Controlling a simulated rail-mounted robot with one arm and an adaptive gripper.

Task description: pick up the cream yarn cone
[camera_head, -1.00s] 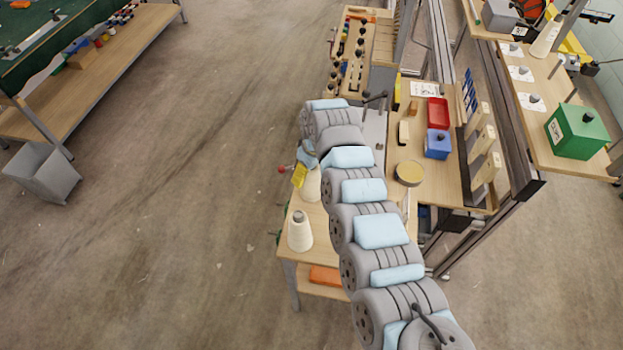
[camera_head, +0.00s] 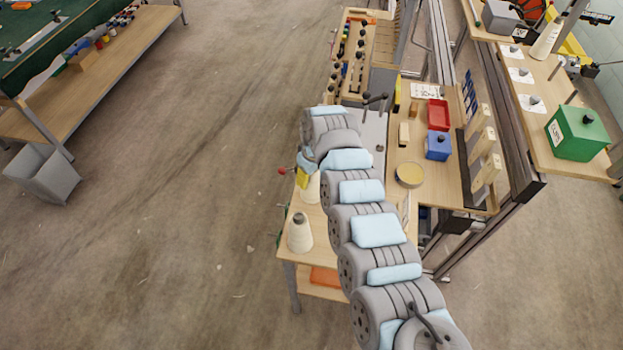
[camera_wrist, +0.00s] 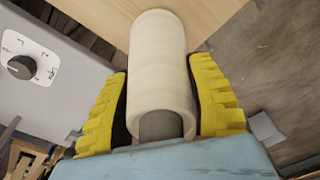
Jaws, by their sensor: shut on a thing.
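In the wrist view, a cream yarn cone (camera_wrist: 160,65) lies between the two yellow ridged fingers of my gripper (camera_wrist: 160,103). The fingers are shut on it, one on each side, and a grey round end of the cone faces the palm. In the head view, part of a cream cone (camera_head: 310,190) shows beside the yellow finger of my gripper (camera_head: 303,178), largely hidden by my arm. A second cream cone (camera_head: 300,232) stands upright on the wooden table's near left corner, apart from the gripper.
The wooden table (camera_head: 292,257) has an orange thing (camera_head: 324,277) on its lower shelf. A grey box with a dial (camera_wrist: 30,65) is close to the gripper's left in the wrist view. A red tray (camera_head: 438,115), blue box (camera_head: 438,146) and round tin (camera_head: 409,174) are right of my arm.

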